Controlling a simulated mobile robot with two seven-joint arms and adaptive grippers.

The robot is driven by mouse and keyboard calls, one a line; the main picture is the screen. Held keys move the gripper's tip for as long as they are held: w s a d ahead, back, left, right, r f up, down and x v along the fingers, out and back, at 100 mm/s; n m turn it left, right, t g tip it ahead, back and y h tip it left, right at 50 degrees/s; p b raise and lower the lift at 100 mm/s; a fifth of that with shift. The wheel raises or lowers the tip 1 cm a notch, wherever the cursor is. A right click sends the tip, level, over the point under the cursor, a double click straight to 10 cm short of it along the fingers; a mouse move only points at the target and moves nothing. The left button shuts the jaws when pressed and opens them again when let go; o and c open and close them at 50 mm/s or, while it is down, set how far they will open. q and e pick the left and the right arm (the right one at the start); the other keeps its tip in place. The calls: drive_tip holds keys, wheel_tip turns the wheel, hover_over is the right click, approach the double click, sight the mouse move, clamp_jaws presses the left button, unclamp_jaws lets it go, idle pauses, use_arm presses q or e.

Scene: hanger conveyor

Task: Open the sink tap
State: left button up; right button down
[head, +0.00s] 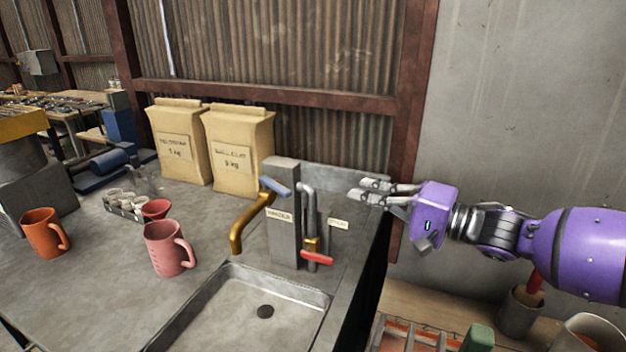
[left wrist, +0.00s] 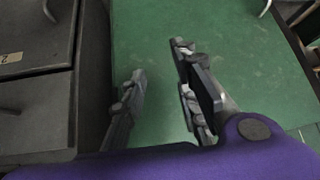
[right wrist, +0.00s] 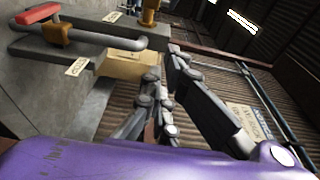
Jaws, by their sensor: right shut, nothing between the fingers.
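A grey post (head: 284,230) stands behind the metal sink (head: 228,316). A curved brass spout (head: 249,222) with a blue lever (head: 275,187) is on its left side. A grey bent pipe (head: 310,212) with a red handle (head: 318,258) is on its right. In the right wrist view the red handle (right wrist: 38,14) and pipe (right wrist: 110,41) show at upper left. My right gripper (head: 362,192) is shut and empty, right of the pipe and apart from it, fingers pointing left. My left gripper (left wrist: 160,62) is open and empty over a green surface, seen only in the left wrist view.
A pink mug (head: 168,248) and an orange mug (head: 42,232) stand left of the sink. Two paper bags (head: 238,150) stand behind, against the corrugated wall. A concrete wall (head: 530,100) is at right. A lower wooden table with containers is below my right arm.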

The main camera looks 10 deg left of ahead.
sight(275, 191)
drive_tip(key=a+p, duration=0.1)
drive_tip(key=a, duration=1)
drive_tip(key=shift+a+p, duration=0.15)
drive_tip(key=shift+p, duration=0.15)
drive_tip(key=shift+w, duration=0.1)
